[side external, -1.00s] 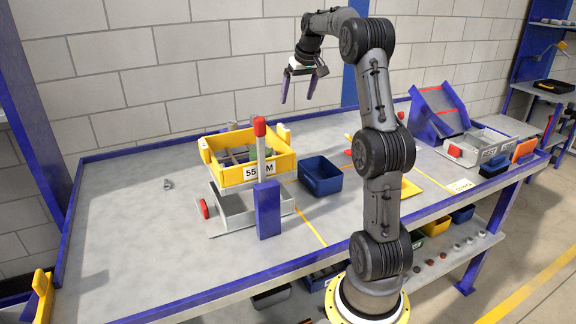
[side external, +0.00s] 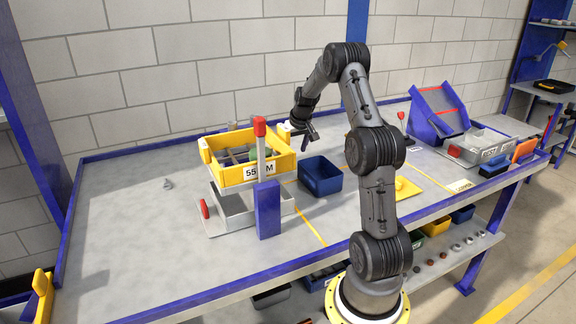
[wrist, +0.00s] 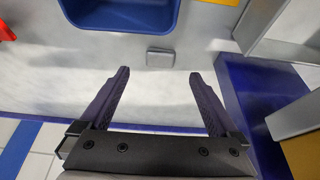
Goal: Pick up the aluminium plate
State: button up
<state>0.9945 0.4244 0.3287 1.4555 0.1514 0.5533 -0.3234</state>
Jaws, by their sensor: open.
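A small flat grey piece (wrist: 160,57), which looks like the aluminium plate, lies on the table in the wrist view. It sits just below the blue bin (wrist: 120,14) in that picture, roughly centred ahead of my fingertips. I cannot make the piece out in the side view. My gripper (wrist: 159,73) is open, with nothing between its two dark fingers. In the side view my gripper (side external: 312,140) points down over the back of the table, behind the blue bin (side external: 320,178) and to the right of the yellow box. How high the fingertips are above the piece is unclear.
The yellow box (side external: 235,175) stands above a grey tray (side external: 235,222) on the left, with a red-topped lever (side external: 260,128) in front. A blue sloped chute (side external: 440,112) stands at the right. The table's left part (side external: 120,240) is mostly clear.

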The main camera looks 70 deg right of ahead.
jog(key=shift+x, duration=3.1)
jog(key=shift+r, duration=0.1)
jog(key=c, duration=1.4)
